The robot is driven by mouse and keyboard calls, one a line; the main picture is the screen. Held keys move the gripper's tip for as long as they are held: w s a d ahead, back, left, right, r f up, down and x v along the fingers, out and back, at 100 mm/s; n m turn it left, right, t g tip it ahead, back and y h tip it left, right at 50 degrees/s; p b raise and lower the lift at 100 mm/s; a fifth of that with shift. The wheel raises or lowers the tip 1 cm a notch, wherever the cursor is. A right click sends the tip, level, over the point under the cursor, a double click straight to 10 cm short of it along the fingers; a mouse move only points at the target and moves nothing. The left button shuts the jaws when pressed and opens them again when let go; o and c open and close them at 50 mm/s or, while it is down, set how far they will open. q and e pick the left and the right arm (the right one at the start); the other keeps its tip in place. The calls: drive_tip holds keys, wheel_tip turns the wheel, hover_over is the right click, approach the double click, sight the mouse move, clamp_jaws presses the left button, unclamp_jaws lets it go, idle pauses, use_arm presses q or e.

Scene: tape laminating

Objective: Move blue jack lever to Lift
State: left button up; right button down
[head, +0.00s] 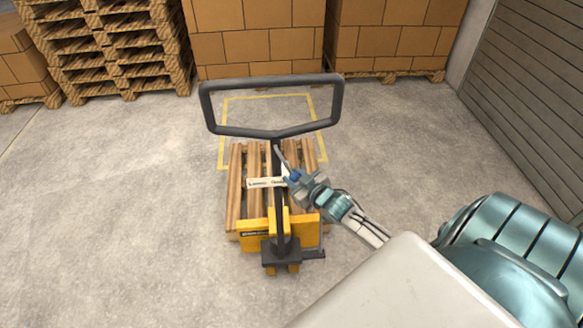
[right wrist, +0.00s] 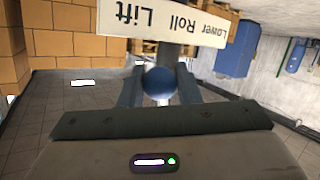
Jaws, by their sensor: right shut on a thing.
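The blue jack lever's round knob (right wrist: 159,82) sits between the two fingers of my right gripper (right wrist: 158,90) in the right wrist view. The gripper is shut on it. In the head view my right gripper (head: 291,180) reaches the jack's post from the right, and the knob is small there. The label plate (right wrist: 165,22) reads Lower, Roll, Lift, upside down in the wrist view. The knob appears closest to the word Roll, but I cannot tell the exact setting. The plate (head: 262,183) is partly covered in the head view. My left gripper is not in view.
The black jack handle (head: 272,82) rises above the yellow pallet jack (head: 252,228), which is at a wooden pallet (head: 235,185). Stacked boxes (head: 255,35) and pallets (head: 118,50) stand behind. The floor (head: 110,210) on the left is clear.

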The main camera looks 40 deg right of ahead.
idle(0.4)
drive_tip(key=c, duration=1.1)
unclamp_jaws()
drive_tip(key=shift+d, duration=0.1)
drive_tip(key=shift+s, duration=0.15)
drive_tip(key=b+v, duration=0.1)
drive_tip(key=v, duration=0.9)
drive_tip(key=shift+s+r, duration=0.2)
drive_tip(key=shift+s, duration=0.1)
